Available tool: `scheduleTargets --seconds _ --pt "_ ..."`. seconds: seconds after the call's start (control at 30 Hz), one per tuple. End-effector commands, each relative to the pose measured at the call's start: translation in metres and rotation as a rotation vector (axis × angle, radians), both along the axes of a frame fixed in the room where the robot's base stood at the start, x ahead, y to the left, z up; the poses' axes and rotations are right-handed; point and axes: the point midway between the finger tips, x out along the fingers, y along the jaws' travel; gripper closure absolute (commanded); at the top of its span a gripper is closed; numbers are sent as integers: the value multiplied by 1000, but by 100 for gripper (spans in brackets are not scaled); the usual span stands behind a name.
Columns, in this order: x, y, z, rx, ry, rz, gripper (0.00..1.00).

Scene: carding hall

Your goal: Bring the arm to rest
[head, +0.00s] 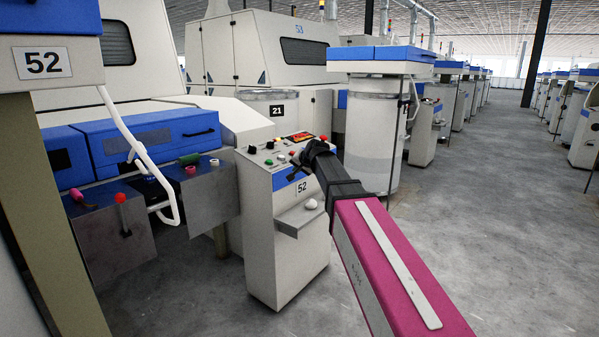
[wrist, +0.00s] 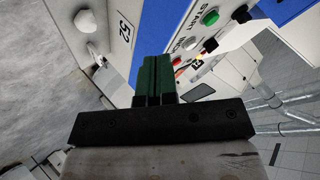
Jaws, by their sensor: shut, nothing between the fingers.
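My arm reaches in from the lower right in the head view, and its dark end with my gripper (head: 300,168) is in front of the control pedestal (head: 289,235) marked 52. In the wrist view the green fingers of my gripper (wrist: 156,62) are pressed together with nothing between them. They point at the pedestal's panel, which shows a green button (wrist: 211,17) by the word START and a red button (wrist: 176,62). I cannot tell the exact gap between fingertips and panel.
A white knob (head: 311,204) sits on the pedestal's small shelf. To the left is machine 52 with blue covers (head: 150,140) and a red-topped lever (head: 121,198). A large round can (head: 372,135) stands behind the arm. The grey aisle floor (head: 480,190) at right is clear.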

Motion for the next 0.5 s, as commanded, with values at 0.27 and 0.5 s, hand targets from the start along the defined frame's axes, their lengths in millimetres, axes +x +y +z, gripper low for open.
scheduleTargets --seconds 0.27,0.5 --pt "-38 -36 -77 -120 100 23 100" --pt "-106 -88 -178 -284 260 76 100"
